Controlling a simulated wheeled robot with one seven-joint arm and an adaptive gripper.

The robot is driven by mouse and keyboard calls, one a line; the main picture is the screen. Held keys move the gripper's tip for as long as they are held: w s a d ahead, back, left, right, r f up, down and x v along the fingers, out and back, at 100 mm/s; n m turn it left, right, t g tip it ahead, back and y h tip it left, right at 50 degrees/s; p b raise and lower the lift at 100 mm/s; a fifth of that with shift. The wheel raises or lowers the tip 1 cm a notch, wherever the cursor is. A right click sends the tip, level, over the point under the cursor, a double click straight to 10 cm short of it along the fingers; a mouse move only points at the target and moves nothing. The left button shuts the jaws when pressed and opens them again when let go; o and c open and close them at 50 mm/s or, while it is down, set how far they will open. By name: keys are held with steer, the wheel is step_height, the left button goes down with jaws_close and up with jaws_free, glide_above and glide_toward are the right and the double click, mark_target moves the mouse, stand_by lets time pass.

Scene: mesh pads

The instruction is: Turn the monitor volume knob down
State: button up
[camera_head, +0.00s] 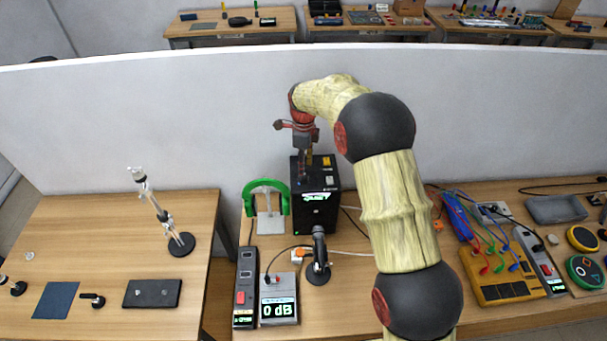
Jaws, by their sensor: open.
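A black box-shaped unit (328,214), likely the monitor, stands on the middle table by the white partition. Its upper front has a green-lit display, and small yellow and pale parts show on its top. I cannot make out a volume knob; it is too small or hidden behind my gripper. My gripper (305,178) points down over the left part of the unit's top. It is open, with nothing visible in it. I cannot tell whether the fingertips touch the unit.
Green headphones (276,191) hang on a stand to the left. A microphone (318,262) on a round base and a grey device (279,306) with a display stand in front. The white partition (190,125) rises behind.

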steer(key=shift+f, duration=2.55)
steer(key=c, duration=0.3)
steer(key=c, duration=0.8)
